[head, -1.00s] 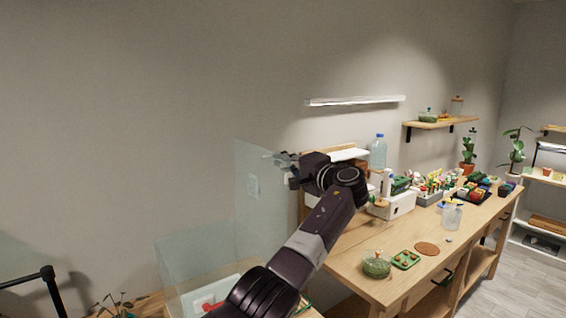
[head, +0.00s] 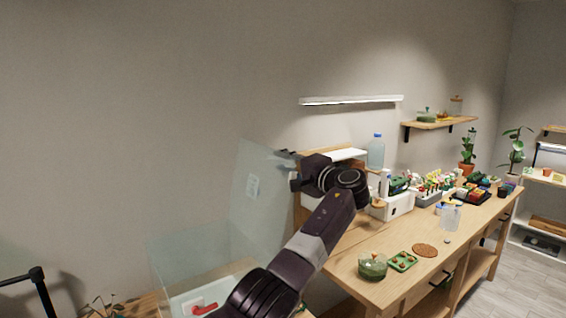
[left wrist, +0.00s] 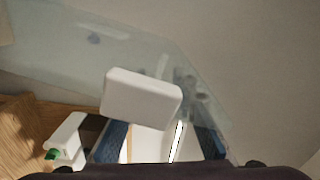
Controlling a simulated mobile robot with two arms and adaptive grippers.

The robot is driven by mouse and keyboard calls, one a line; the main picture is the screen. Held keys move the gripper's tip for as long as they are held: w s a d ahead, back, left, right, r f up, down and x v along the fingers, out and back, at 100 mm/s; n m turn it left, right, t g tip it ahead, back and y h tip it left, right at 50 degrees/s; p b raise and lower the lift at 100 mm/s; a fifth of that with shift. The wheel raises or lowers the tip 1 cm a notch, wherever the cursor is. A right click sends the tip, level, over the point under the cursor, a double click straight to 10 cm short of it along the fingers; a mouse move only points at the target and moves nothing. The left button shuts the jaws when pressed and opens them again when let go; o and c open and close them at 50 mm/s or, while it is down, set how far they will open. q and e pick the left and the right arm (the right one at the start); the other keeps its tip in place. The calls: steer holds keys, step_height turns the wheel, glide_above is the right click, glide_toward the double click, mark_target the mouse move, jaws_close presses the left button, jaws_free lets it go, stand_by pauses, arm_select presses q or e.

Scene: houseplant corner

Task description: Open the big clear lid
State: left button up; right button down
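The big clear lid (head: 254,195) stands raised, a see-through panel with a small pale label, tilted a little above the clear tank (head: 180,255). My left gripper (head: 289,170) is at the lid's upper right edge in the head view. I cannot tell whether it touches the lid. In the left wrist view the clear lid (left wrist: 75,50) spans the upper left, beyond my left gripper (left wrist: 160,142). Its blue-padded fingers are spread apart. A white block (left wrist: 141,98) shows just ahead of them, and I cannot tell what it belongs to. My right gripper is out of view.
A wooden workbench (head: 345,262) runs to the right, holding a green glass jar (head: 372,266), a green tray (head: 403,261), a cork mat (head: 425,250) and a water bottle (head: 376,152). A red handle (head: 204,308) shows low in the tank. A white bar (head: 350,100) is on the wall.

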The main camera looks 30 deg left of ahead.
arm_select(q)
steer(key=shift+r, duration=0.1)
steer(key=shift+s, duration=0.1)
steer(key=v, duration=1.2)
